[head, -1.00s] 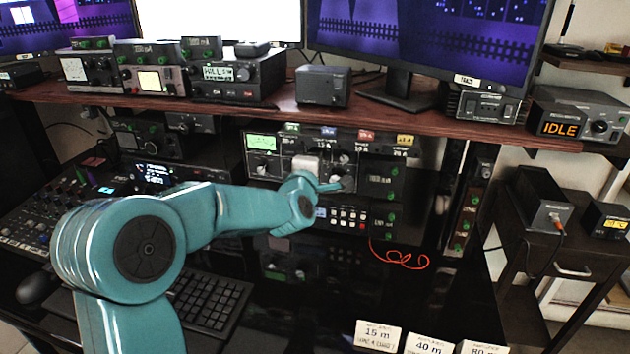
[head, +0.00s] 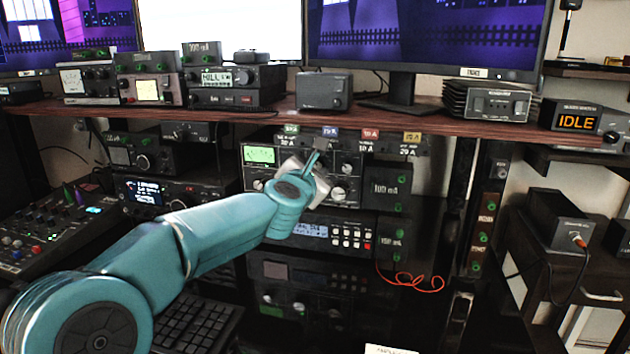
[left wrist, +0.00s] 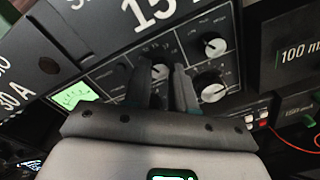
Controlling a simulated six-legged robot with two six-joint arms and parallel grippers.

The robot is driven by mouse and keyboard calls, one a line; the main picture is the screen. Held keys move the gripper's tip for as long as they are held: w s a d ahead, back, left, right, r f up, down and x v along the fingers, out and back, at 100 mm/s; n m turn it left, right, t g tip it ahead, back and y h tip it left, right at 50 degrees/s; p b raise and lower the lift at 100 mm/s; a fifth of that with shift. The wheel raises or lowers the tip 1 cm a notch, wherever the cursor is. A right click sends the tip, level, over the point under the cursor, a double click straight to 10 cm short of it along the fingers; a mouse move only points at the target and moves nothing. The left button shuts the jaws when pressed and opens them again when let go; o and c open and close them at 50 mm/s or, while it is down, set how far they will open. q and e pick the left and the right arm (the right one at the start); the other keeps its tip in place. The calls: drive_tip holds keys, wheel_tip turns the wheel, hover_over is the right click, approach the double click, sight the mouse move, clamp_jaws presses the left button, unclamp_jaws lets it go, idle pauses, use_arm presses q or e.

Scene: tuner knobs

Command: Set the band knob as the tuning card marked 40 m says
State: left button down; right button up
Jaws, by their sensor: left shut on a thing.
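The tuner (head: 352,160) is a dark panel with a lit green meter (head: 259,155) and several knobs, under the shelf. My left gripper (head: 315,160) is in front of its middle and hides part of the panel. In the left wrist view its two dark fingers stand on either side of a grey knob (left wrist: 160,72) and are shut on it. I cannot read that knob's label or its pointer. Two other knobs, an upper one (left wrist: 214,46) and a lower one (left wrist: 210,88), are to the right. Only the top edge of one card (head: 390,350) shows, unreadable. My right gripper is out of view.
The wooden shelf (head: 400,119) runs just above the tuner. A display radio (head: 330,232) is below it, and a 100 m box (head: 387,187) adjoins on the right. A red cord (head: 415,282) hangs at lower right.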

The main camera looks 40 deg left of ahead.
use_arm(q)
drive_tip(key=shift+r+n+b, duration=0.1)
drive_tip(key=shift+n+b, duration=0.6)
drive_tip(key=shift+n, duration=0.5)
drive_tip(key=shift+a+n, duration=0.1)
drive_tip(key=shift+n, duration=0.2)
drive_tip(key=shift+r, duration=0.1)
drive_tip(key=c, duration=0.9)
unclamp_jaws()
drive_tip(key=shift+c, duration=0.2)
